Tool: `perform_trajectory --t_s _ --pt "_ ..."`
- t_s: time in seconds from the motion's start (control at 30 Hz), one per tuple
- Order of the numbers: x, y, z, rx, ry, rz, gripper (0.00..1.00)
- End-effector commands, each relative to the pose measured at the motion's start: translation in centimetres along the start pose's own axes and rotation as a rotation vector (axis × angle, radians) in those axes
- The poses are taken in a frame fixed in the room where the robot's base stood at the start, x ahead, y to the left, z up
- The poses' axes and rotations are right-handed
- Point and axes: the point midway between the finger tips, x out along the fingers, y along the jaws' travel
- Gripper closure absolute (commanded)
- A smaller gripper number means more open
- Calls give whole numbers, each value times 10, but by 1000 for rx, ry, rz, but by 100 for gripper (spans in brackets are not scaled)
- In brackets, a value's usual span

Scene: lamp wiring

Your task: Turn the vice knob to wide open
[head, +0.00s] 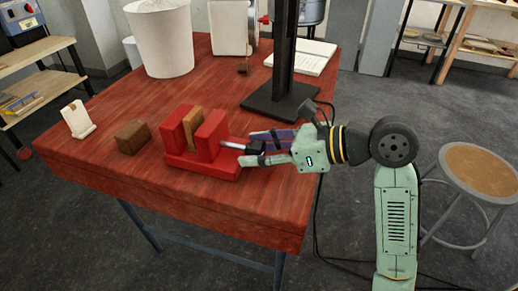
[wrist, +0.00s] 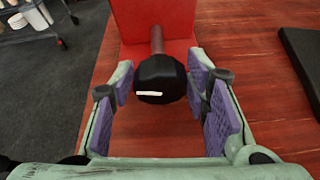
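The red vice (head: 215,136) sits near the front edge of the red table, with a tan wooden piece (head: 193,130) between its jaws. In the wrist view its red body (wrist: 155,20) is at the top, and a dark shaft runs from it to the black knob (wrist: 160,72). The knob has a white mark low on its face. My gripper (wrist: 161,78) is open, with one purple-padded finger on each side of the knob. In the head view my gripper (head: 252,148) reaches in from the right.
A black stand (head: 282,105) rises behind my gripper. A brown block (head: 132,137) and a white holder (head: 77,119) lie left of the vice. A white bin (head: 160,40) and papers (head: 305,55) are farther back. A stool (head: 482,168) stands at the right.

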Motion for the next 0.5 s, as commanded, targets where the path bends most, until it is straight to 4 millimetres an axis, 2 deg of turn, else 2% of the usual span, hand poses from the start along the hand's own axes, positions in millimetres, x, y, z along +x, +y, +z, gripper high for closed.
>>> perform_trajectory --t_s 0.5 --pt "0 0 0 0 0 -1 93"
